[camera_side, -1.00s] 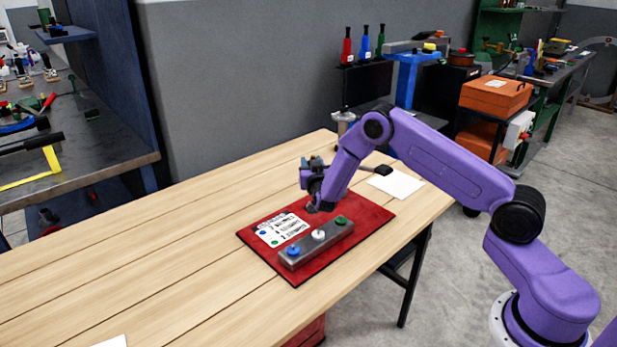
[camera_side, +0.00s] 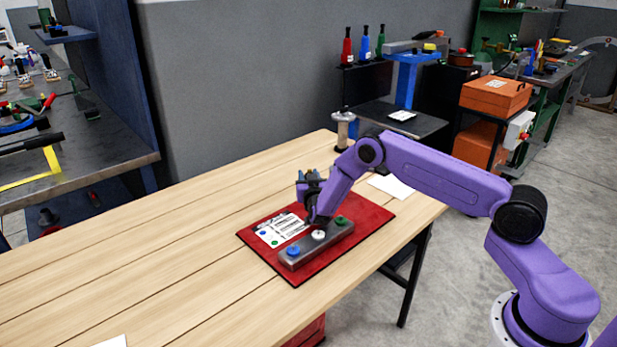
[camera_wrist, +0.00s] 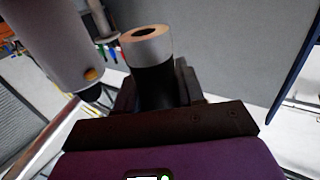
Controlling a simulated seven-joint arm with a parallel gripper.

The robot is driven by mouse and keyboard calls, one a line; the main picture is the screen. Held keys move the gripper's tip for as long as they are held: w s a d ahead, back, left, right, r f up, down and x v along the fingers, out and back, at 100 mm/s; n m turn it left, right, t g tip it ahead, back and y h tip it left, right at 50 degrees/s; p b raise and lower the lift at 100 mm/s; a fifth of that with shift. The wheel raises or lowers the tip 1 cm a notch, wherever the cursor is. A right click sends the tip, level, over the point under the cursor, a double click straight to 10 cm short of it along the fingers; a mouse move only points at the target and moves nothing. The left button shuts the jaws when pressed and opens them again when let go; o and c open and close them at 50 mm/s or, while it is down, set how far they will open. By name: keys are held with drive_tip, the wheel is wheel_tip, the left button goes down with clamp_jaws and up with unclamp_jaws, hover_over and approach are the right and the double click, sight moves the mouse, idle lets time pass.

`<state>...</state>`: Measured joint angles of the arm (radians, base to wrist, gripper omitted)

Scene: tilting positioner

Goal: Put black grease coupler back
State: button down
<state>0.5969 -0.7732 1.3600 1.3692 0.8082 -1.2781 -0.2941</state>
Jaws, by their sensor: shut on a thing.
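In the wrist view a coupler (camera_wrist: 152,80) with a black lower body and a silver collar stands between the dark jaws of my gripper (camera_wrist: 155,100), which is shut on it. The held coupler cannot be made out clearly in the side view.
The block and a printed card (camera_side: 283,230) lie on a red mat (camera_side: 262,256) on the wooden table (camera_side: 150,285). A silver post (camera_side: 343,128) stands at the table's back edge. A large grey cylinder (camera_wrist: 45,42) is close by in the wrist view. The table's left side is mostly clear.

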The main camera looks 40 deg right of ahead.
drive_tip(key=shift+f, duration=0.2)
drive_tip(key=shift+s+f, duration=0.1)
drive_tip(key=shift+f, duration=0.3)
drive_tip(key=c, duration=0.7)
unclamp_jaws()
drive_tip(key=shift+f, duration=0.1)
drive_tip(key=shift+r, duration=0.6)
drive_tip(key=v, duration=0.2)
drive_tip(key=shift+s+a, duration=0.25)
drive_tip(key=shift+a, duration=0.05)
wheel_tip(320, 180, up, 7)
drive_tip(key=shift+r, duration=0.2)
